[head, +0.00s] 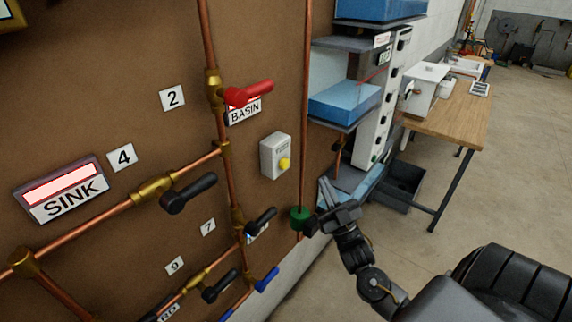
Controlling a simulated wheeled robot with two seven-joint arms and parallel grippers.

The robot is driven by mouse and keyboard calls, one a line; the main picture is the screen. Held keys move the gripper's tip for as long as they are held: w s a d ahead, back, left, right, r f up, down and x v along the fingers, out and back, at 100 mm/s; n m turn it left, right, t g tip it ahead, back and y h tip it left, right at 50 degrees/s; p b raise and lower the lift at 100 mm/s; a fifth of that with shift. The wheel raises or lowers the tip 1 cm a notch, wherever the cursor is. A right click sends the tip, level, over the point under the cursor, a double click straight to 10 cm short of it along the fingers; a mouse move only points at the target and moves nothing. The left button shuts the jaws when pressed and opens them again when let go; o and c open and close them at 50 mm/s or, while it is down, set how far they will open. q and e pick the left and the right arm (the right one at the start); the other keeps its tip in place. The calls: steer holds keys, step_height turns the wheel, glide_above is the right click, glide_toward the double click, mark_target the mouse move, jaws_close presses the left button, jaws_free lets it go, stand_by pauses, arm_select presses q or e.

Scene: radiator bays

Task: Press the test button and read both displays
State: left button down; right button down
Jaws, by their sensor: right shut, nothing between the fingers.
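A pale grey box (268,158) with a round yellow button (284,163) is fixed to the brown board, right of the BASIN label. Its small lettering cannot be read. My right gripper (324,191) is shut and empty. It is below and right of the button, apart from it, close to a green fitting on a copper pipe. A display (62,186) with a pale red panel is at the left above the SINK label; no figures are readable on it. A corner of a dark, yellowish panel (8,14) shows at the top left. I cannot tell whether it is a display. My left gripper is out of view.
Copper pipes (304,110) run over the board. A red lever (247,93), black levers (188,194) and a green fitting (300,217) stick out. Shelves with blue bins (345,101) and a wooden bench (455,112) are at the right. Floor (500,200) is open beyond.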

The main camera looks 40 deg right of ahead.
mark_target(288, 160)
steer(key=shift+w, duration=0.15)
steer(key=w+a+b, duration=0.2)
steer(key=w, duration=0.6)
steer(key=shift+a, duration=0.3)
steer(key=shift+w, duration=0.2)
stand_by(1.8)
steer(key=shift+w+a, duration=0.1)
steer(key=shift+w, duration=0.25)
steer(key=shift+w+a+b, duration=0.15)
steer(key=shift+w+b, duration=0.15)
steer(key=shift+w, duration=0.15)
stand_by(0.7)
steer(key=shift+s, duration=0.2)
steer(key=shift+s+d+p, duration=0.3)
steer(key=shift+s, duration=0.4)
steer(key=shift+s, duration=0.1)
